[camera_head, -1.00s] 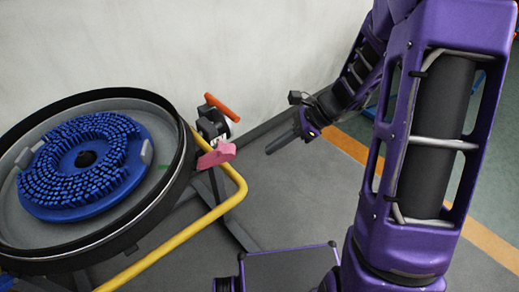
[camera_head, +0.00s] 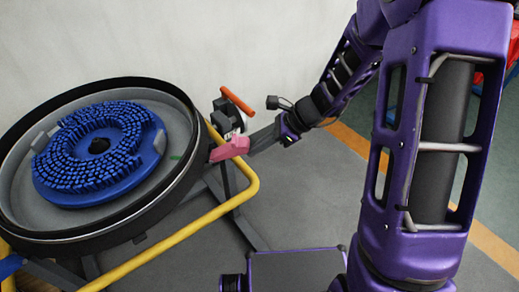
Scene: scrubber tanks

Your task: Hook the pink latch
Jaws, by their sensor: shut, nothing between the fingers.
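The pink latch (camera_head: 229,149) sits on the right rim of the round black tank (camera_head: 137,221), just below an orange handle (camera_head: 238,101) on a dark bracket. My gripper (camera_head: 256,141) reaches in from the right, its shut grey fingers pointing left. The fingertips are right beside the right end of the latch. I cannot tell whether they touch it or are only in front of or behind it. Nothing shows between the fingers.
A blue bristled brush disc (camera_head: 75,180) lies inside the tank. A yellow tube rail (camera_head: 205,217) runs around the tank's front right side, below the latch. A pale wall (camera_head: 200,35) stands behind.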

